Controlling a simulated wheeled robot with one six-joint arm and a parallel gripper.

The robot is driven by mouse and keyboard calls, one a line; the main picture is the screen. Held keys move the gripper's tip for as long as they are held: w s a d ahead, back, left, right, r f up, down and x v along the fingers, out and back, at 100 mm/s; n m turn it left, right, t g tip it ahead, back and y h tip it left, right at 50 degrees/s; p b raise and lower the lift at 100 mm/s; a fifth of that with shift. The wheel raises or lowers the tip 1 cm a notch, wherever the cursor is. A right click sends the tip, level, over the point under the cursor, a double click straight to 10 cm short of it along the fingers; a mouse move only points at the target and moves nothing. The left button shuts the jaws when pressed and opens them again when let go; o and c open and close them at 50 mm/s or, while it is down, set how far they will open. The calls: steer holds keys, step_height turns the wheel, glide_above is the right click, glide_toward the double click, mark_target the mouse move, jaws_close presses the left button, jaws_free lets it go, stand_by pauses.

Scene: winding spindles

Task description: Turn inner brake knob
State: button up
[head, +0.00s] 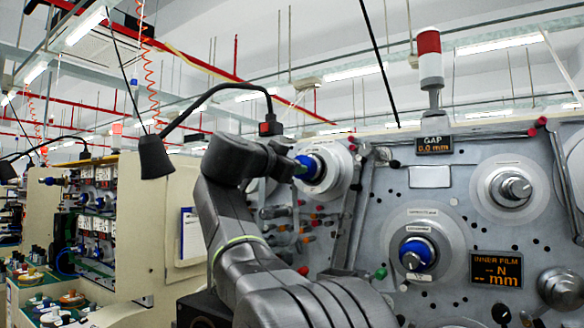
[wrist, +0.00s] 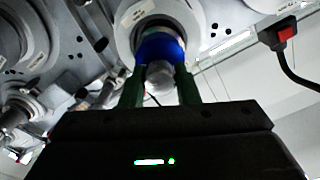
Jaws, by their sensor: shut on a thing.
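A blue knob (head: 307,167) with a pale round flange (head: 336,170) sits on the grey machine panel, left of centre in the head view. My gripper (head: 296,167) reaches it from the left and is shut on it. In the wrist view, the green fingers of my gripper (wrist: 160,88) stand on both sides of the blue knob (wrist: 160,48), with a grey tip between them. The contact is partly hidden by the dark gripper body. A second blue knob (head: 417,252) with a grey tip is on the panel, lower right, beside the INNER FILM display (head: 496,268). Nothing touches it.
A GAP display (head: 434,144) and a red-and-white signal lamp (head: 430,60) are at the panel's top. A black gooseneck lamp (head: 155,157) hangs near my arm. A large spindle (head: 511,189) is at right. Coloured knobs and levers (head: 289,228) lie below my gripper.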

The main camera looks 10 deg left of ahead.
steer(key=n, duration=0.5)
steer(key=shift+n+p, duration=0.3)
steer(key=shift+p, duration=0.05)
steer(key=shift+n+p, duration=0.45)
steer(key=shift+n, duration=1.65)
steer(key=o, duration=1)
steer(key=shift+a, duration=0.1)
steer(key=shift+c, duration=0.2)
steer(key=b+v, duration=0.3)
steer(key=v, duration=1)
steer(key=shift+s+b, duration=0.4)
steer(key=shift+w, duration=0.1)
